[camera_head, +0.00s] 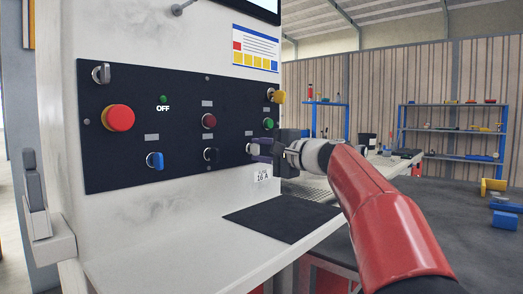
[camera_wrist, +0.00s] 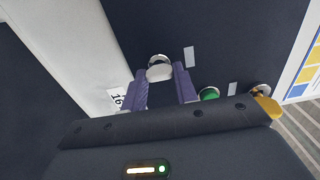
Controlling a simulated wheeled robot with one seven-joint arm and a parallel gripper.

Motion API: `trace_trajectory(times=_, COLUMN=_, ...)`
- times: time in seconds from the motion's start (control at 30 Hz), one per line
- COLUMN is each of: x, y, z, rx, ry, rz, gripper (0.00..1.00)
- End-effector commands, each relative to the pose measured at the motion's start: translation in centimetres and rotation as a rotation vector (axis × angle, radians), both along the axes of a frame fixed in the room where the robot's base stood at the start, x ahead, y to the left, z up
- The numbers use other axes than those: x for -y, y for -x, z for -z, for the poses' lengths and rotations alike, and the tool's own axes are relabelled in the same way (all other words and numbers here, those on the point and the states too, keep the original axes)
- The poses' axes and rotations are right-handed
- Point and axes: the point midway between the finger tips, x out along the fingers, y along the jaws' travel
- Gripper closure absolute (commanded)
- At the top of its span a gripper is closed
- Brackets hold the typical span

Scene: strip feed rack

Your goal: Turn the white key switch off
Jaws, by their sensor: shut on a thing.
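The white key switch (camera_wrist: 159,70) sits on the dark panel, between my fingertips in the wrist view. My gripper (camera_wrist: 160,78) has its two purple fingers on either side of the key and is shut on it. In the head view my gripper (camera_head: 256,148) reaches the lower right of the panel (camera_head: 180,85), and only a small pale part of the white key switch (camera_head: 249,147) shows. The key's exact turn angle is hard to tell.
Near my gripper are a green button (camera_head: 268,123), a yellow key (camera_head: 277,96) and a black key (camera_head: 211,155). Farther left are a blue key (camera_head: 155,160), a red mushroom button (camera_head: 118,118) and a grey key (camera_head: 101,73). A black mat (camera_head: 282,222) lies on the ledge below.

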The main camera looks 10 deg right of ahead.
Motion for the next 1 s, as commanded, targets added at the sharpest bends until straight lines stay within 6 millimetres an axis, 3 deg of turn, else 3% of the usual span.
trace_trajectory(times=0.23, x=0.1, y=0.0, z=0.1, rx=-0.001, ry=0.0, rz=0.001, gripper=0.94)
trace_trajectory(times=0.27, x=0.1, y=0.0, z=0.1, rx=-0.001, ry=0.0, rz=0.001, gripper=0.7)
trace_trajectory(times=0.43, x=0.1, y=0.0, z=0.1, rx=-0.001, ry=0.001, rz=0.001, gripper=0.49)
trace_trajectory(times=0.77, x=0.3, y=0.3, z=0.1, rx=0.001, ry=0.001, rz=0.002, gripper=0.49)
trace_trajectory(times=1.0, x=2.6, y=3.4, z=0.2, rx=0.002, ry=0.002, rz=0.005, gripper=0.49)
